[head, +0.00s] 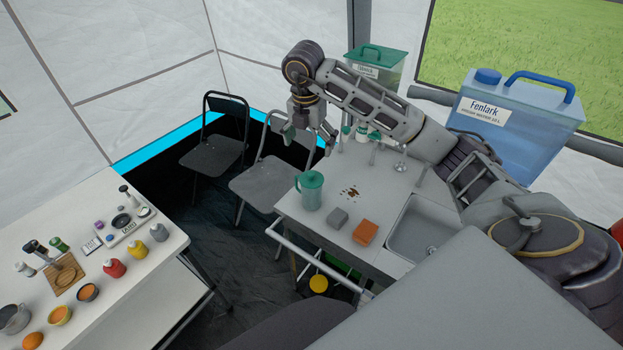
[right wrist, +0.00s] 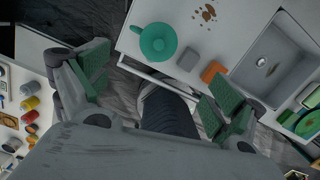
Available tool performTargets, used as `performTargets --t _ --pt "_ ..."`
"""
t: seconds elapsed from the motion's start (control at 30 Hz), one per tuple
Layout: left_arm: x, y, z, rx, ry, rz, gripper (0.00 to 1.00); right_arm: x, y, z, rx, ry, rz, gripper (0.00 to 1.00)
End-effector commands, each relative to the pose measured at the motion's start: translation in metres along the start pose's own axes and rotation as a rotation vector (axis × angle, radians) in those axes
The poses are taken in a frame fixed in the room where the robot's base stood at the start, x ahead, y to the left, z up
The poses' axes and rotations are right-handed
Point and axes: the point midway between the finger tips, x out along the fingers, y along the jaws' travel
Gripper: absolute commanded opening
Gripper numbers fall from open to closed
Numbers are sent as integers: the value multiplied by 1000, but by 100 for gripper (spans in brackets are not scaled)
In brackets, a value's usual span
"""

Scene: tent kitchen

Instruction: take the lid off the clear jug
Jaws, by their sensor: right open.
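The clear jug (head: 312,197) is green-tinted and stands upright at the left end of the sink counter. Its teal lid (head: 310,180) is on its top. In the right wrist view the round lid (right wrist: 158,43) is seen from above, with the jug's handle pointing left. My right gripper (head: 309,133) is open and empty, above and behind the jug in the head view, pointing down. Its green-padded fingers are wide apart in the right wrist view (right wrist: 155,85), and the jug lies beyond them. My left gripper is not in view.
A grey block (head: 337,217), an orange sponge (head: 365,232) and brown crumbs (head: 350,192) lie near the jug. The sink (head: 422,229) is to the right. Bottles (head: 361,133) stand behind. Folding chairs (head: 268,170) and a table with condiments (head: 150,205) are left.

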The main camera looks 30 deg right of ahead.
Motion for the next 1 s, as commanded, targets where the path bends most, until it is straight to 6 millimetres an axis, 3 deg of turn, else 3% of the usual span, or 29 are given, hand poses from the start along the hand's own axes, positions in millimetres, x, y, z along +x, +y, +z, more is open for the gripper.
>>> performTargets --t 0.27,0.8,1.0 --pt "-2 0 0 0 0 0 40 14 0 -1 -1 3 -2 94" --pt "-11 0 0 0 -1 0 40 75 0 0 0 2 0 94" --pt "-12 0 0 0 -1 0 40 86 1 0 -2 1 1 94"
